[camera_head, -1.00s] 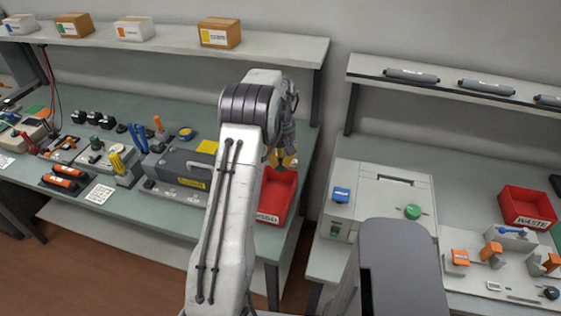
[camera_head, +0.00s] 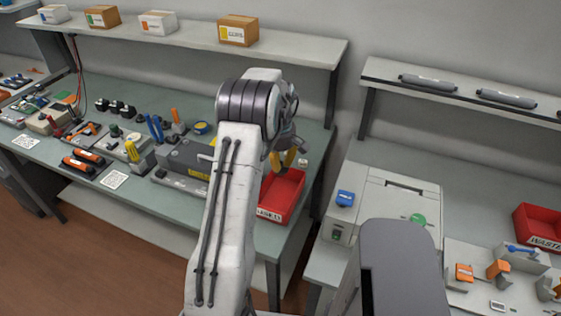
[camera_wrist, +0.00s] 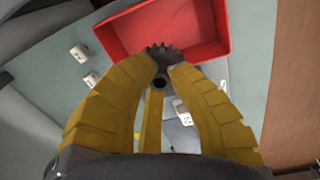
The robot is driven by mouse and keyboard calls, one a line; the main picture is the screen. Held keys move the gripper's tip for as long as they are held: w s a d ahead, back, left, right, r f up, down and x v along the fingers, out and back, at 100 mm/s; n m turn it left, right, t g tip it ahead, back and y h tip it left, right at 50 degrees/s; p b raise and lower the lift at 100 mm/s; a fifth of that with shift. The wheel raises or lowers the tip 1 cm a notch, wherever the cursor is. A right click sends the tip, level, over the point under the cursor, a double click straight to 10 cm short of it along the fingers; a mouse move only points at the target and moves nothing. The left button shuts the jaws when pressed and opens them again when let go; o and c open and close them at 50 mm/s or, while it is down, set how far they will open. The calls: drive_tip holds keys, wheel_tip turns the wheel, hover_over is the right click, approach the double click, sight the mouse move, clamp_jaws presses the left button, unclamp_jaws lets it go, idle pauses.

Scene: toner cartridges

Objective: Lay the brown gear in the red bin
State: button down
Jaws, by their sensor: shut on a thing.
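My gripper (camera_wrist: 162,68) has yellow fingers and is shut on the toothed gear (camera_wrist: 160,50), which looks dark grey-brown. In the wrist view the gear is between the fingertips and overlaps the near edge of the red bin (camera_wrist: 118,45). Its height over the bin is hard to judge. In the head view the yellow fingers of my gripper (camera_head: 283,160) show just above the back of the red bin (camera_head: 270,214) on the left bench. The gear cannot be made out there. The visible floor of the bin looks empty.
A second red bin marked WASTE (camera_head: 545,243) stands on the right bench. A grey machine (camera_head: 190,165) is left of the near bin, and a white printer-like unit (camera_head: 385,200) is to its right across a gap. Small pale blocks (camera_wrist: 78,53) lie beside the bin.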

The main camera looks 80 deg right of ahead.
drive_tip(key=shift+n, duration=0.6)
drive_tip(key=shift+f, duration=0.15)
drive_tip(key=shift+f+b, duration=2.1)
drive_tip(key=shift+f, duration=1.35)
drive_tip(key=c, duration=1.2)
unclamp_jaws()
drive_tip(key=shift+r, duration=0.15)
drive_tip(key=r, duration=1.1)
drive_tip(key=shift+a+r, duration=0.4)
